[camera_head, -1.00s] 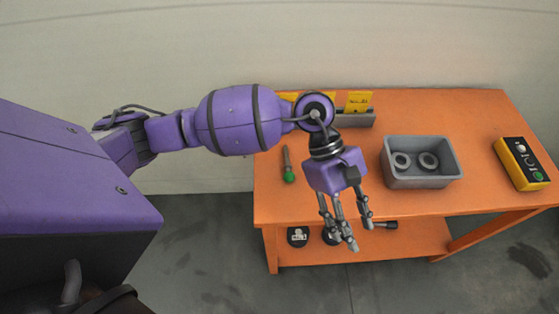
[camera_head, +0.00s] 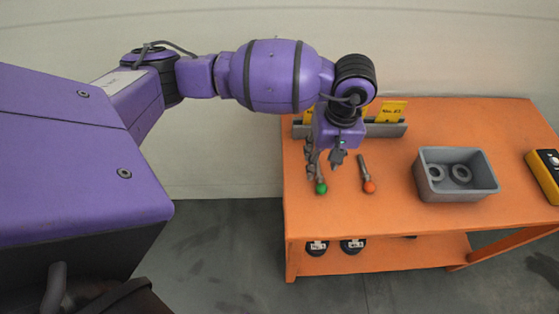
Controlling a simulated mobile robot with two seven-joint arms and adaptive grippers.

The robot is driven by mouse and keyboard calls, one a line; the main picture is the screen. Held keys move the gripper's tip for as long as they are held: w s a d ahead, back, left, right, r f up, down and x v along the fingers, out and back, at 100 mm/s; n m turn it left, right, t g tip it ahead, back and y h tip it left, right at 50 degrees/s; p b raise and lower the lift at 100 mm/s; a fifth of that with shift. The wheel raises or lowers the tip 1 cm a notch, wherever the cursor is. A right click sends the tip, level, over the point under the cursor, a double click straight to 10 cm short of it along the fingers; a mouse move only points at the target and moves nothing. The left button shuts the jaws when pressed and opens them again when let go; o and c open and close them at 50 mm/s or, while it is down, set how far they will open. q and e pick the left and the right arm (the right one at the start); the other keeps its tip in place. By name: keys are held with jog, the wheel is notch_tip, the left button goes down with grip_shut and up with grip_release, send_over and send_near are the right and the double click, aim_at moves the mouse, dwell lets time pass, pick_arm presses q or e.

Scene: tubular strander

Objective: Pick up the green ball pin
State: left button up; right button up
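The green ball pin (camera_head: 321,188) lies on the orange table near its left end, with its green ball toward the front edge. Its grey shank runs back under my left gripper, which partly hides it. My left gripper (camera_head: 325,163) hangs above the pin with its fingers pointing down. The fingers look spread apart, one on the left by the shank and one to the right. I cannot tell whether any finger touches the pin. My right gripper is not in view.
An orange ball pin (camera_head: 368,186) lies close to the right of the gripper. A grey bin (camera_head: 457,193) with rings is further right, and a yellow control box (camera_head: 547,172) at the right edge. A grey rack (camera_head: 390,130) with yellow cards stands behind. Black items sit on the lower shelf.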

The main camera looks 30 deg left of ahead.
aim_at(321, 174)
pick_arm(q)
jog(key=shift+s+d+f, duration=0.1)
jog(key=shift+d+f, duration=0.1)
jog(key=shift+f, duration=1.7)
jog(key=shift+r, duration=0.1)
grip_shut()
